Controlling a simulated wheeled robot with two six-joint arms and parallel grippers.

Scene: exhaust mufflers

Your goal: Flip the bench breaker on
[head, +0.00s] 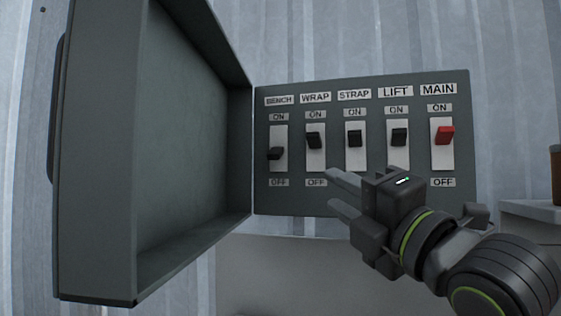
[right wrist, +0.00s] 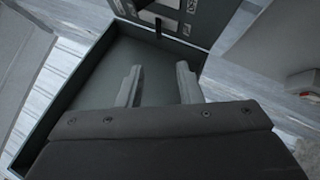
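The bench breaker (head: 275,153) is the leftmost switch on the grey panel (head: 362,203). Its black lever sits low, toward OFF, lower than the levers beside it. My right gripper (head: 330,187) is in front of the panel's lower edge, below and to the right of the bench lever, apart from it. Its two fingers are spread with nothing between them, as the right wrist view also shows (right wrist: 160,67). A black lever (right wrist: 158,26) shows beyond the fingertips there; I cannot tell for sure which. My left gripper is not in view.
The wrap (head: 314,140), strap (head: 354,138) and lift (head: 398,137) levers are black and up, toward ON. The red main lever (head: 445,135) is also up. The open box door (head: 98,160) stands out on the left. A ledge (head: 530,211) is at the right.

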